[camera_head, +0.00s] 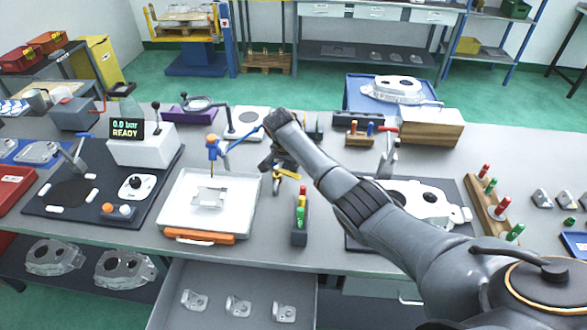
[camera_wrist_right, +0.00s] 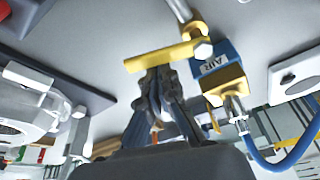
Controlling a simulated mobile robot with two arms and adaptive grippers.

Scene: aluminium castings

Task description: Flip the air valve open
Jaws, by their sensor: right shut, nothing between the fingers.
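The air valve shows in the right wrist view as a blue body (camera_wrist_right: 215,61) marked AIR, with brass fittings in line with a metal pipe. Its yellow lever (camera_wrist_right: 160,57) points left, crosswise to the pipe. In the head view the lever (camera_head: 289,174) is a small yellow bar near the middle of the bench, partly hidden by my gripper. My right gripper (camera_head: 268,166) is shut and empty beside the valve. My left gripper is not in view.
A display (camera_head: 127,128) on a white box reads 0.0 bar READY. A blue hose (camera_wrist_right: 280,160) runs from the valve.

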